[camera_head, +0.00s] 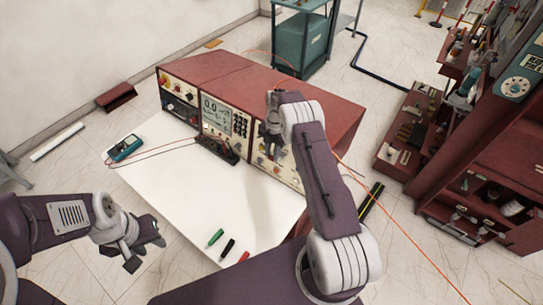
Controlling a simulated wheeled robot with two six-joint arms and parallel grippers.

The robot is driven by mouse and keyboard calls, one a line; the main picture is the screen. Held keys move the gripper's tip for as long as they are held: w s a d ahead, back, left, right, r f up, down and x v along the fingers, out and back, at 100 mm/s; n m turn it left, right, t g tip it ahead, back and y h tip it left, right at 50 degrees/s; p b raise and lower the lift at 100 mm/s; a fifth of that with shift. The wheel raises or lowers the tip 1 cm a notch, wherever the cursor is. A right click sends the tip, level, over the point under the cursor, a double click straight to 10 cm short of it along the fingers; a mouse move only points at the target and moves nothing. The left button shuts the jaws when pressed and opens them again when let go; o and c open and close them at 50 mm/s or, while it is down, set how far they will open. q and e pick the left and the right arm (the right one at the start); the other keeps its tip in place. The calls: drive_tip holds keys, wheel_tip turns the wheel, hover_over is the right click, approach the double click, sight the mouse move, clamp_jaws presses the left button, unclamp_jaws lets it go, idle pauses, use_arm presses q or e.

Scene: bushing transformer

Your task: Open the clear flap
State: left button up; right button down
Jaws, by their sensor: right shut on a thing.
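The red test cabinet (228,83) has a cream front with dials, a grey display (216,115) and knobs. My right gripper (270,140) is at the right part of this front, with its fingers close to the panel. It is shut on a small part there, most likely the clear flap, which is too small and see-through to make out and is partly hidden by my gripper and arm. My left gripper (148,254) is open and empty, off the left front side of the white table, away from the cabinet.
On the white table (175,185) lie a teal multimeter (125,147) with red leads and green, black and red markers (228,248). A dark block (217,148) stands below the display. Red shelving (490,180) stands at the right. The table's middle is clear.

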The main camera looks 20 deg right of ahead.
drive_tip(key=shift+s+f, duration=0.1)
drive_tip(key=c, duration=1.3)
unclamp_jaws()
drive_tip(key=shift+c, duration=0.2)
drive_tip(key=shift+o, duration=0.9)
drive_tip(key=shift+d+r, duration=0.1)
drive_tip(key=shift+r, duration=0.35)
wheel_tip(320, 180, up, 8)
drive_tip(key=b, duration=0.2)
drive_tip(key=shift+w+d, duration=0.35)
drive_tip(key=shift+d, duration=0.05)
